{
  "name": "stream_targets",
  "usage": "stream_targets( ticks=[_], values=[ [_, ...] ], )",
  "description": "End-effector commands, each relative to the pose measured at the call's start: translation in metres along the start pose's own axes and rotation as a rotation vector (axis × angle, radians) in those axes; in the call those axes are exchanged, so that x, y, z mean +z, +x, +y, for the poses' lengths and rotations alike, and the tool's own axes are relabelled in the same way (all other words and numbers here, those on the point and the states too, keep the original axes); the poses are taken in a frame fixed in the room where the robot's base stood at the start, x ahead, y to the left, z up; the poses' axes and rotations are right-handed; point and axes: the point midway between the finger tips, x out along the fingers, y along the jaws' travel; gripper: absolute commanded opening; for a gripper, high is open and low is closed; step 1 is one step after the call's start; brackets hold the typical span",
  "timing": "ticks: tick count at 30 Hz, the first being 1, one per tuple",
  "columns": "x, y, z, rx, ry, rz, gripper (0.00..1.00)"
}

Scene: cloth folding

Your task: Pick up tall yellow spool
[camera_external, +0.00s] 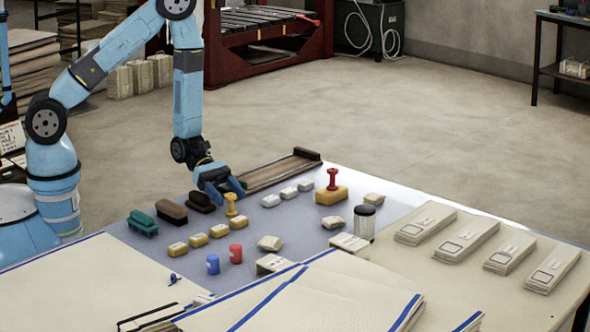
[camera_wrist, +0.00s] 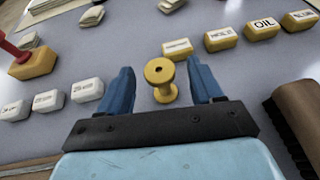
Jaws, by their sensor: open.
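The tall yellow spool (camera_external: 231,205) stands upright on the grey-blue table mat, just right of the dark brushes. In the wrist view the spool (camera_wrist: 160,80) appears between the two blue fingers, seen from above, with a hole in its round top. My gripper (camera_external: 226,190) is close to the spool, at its upper left in the external view. In the wrist view my gripper (camera_wrist: 163,84) is open, with a finger on each side of the spool and visible gaps to both. Whether the fingers reach down to the spool's height is hard to tell.
Several yellow labelled blocks (camera_wrist: 221,39) and white blocks (camera_wrist: 46,101) lie nearby. A brown brush (camera_wrist: 300,115) lies close at the right.

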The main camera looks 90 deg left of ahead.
Motion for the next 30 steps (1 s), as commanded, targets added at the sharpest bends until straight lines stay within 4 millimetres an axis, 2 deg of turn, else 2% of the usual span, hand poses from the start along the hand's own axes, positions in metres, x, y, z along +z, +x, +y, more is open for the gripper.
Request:
stream_targets(
  ticks=[8, 26, 30],
  values=[
    [-0.0001, 0.0028, 0.0000, 0.000, 0.000, 0.000, 0.65],
    [-0.0001, 0.0025, 0.0001, 0.000, 0.000, 0.000, 0.08],
    [0.0000, 0.0025, 0.0001, 0.000, 0.000, 0.000, 0.05]
  ],
)
